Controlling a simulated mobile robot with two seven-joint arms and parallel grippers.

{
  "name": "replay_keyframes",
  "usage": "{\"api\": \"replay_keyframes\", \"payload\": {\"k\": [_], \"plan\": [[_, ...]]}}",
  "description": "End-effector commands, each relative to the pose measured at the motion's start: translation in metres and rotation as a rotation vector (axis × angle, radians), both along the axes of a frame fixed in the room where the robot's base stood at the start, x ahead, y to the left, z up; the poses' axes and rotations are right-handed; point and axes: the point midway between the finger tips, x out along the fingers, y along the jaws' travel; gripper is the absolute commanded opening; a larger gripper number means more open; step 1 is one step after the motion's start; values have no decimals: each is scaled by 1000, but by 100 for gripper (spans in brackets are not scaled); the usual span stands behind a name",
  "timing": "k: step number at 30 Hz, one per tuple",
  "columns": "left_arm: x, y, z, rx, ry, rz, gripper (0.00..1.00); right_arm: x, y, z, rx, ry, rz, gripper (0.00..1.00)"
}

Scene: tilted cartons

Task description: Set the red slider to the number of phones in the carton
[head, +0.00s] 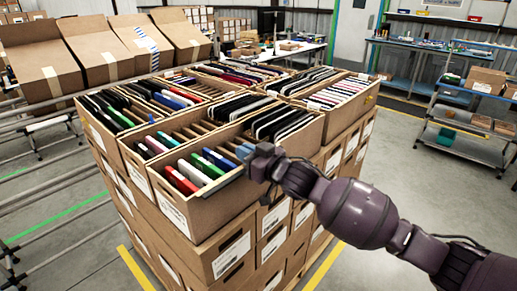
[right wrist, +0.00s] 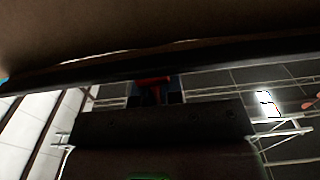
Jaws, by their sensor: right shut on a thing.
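The front carton (head: 205,213) is open on top of a stack of cartons. Phones stand on edge in its near part: a red one (head: 180,181), a white one (head: 194,173), green ones (head: 213,162) and a blue one (head: 244,151). A thin grey strip (head: 221,183) runs along its near rim. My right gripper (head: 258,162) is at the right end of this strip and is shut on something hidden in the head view. In the right wrist view a small dark red piece (right wrist: 153,82), probably the red slider, shows between dark parts. My left gripper is not in view.
More open cartons with upright devices (head: 343,91) fill the top of the stack. Tilted cartons (head: 48,75) stand behind on the left. A blue bench (head: 440,47) and a grey cart (head: 462,145) stand at the right. The floor right of the stack is clear.

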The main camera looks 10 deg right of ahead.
Motion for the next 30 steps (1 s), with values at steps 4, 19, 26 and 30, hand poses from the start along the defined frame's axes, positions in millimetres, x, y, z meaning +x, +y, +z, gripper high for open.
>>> {"api": "replay_keyframes", "payload": {"k": [4,19,26,30], "plan": [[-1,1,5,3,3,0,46,-10,10,2,2,1,-2,0],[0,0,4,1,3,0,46,-11,12,1,0,-1,-3,28],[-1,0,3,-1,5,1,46,-11,12,1,-1,-1,-3,34],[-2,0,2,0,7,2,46,-13,10,1,-1,-1,-4,34]]}}
